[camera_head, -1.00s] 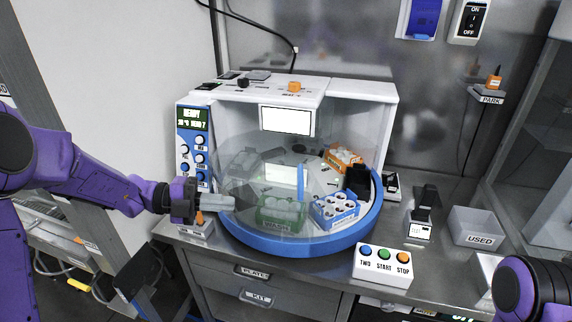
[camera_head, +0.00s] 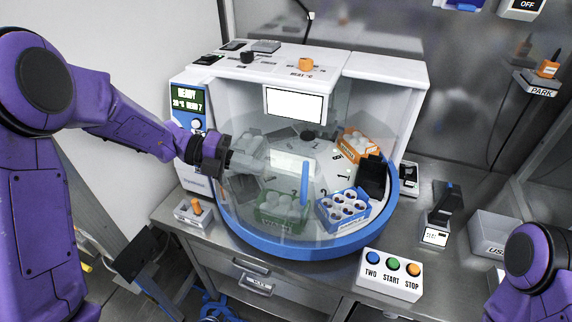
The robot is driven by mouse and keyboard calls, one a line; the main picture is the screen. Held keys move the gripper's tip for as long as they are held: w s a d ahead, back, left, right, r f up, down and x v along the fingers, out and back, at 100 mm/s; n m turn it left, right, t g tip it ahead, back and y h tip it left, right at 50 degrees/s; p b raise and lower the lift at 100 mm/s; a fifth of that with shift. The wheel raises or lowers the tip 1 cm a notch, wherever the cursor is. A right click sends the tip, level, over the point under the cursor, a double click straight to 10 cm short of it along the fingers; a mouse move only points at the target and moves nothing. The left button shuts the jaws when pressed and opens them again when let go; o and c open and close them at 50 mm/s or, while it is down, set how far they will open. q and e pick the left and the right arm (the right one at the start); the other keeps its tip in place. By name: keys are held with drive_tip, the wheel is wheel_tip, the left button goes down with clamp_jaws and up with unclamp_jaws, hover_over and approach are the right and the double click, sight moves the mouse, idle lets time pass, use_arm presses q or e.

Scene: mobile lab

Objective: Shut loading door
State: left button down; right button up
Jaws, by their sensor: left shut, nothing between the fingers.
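The loading door (camera_head: 318,218) is a clear curved panel on the front of the white round-based machine, with a blue upright handle (camera_head: 304,183). It covers the left and middle of the front; the right part of the opening looks uncovered, though its exact edge is hard to see. My left gripper (camera_head: 250,162) is shut and empty at the left side of the clear panel, left of the handle and apart from it. Its grey fingers point right and look hazy, and I cannot tell whether they touch the panel. My right gripper is out of view.
Inside are green (camera_head: 282,210), blue-white (camera_head: 343,208) and orange (camera_head: 357,145) racks on a turntable. A blue rim (camera_head: 330,247) juts out in front. A button box (camera_head: 389,274), a black stand (camera_head: 446,203) and a grey bin (camera_head: 492,232) stand to the right.

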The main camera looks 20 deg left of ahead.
use_arm(q)
drive_tip(key=p, duration=0.2)
hover_over(286, 186)
drive_tip(key=a, duration=0.1)
drive_tip(key=shift+s+a+f, duration=0.1)
drive_tip(key=shift+s+f, duration=0.15)
drive_tip(key=shift+f, duration=0.2)
drive_tip(key=shift+d+p, duration=0.35)
drive_tip(key=shift+d, duration=0.25)
drive_tip(key=shift+w+f, duration=0.1)
drive_tip(key=shift+w, duration=0.05)
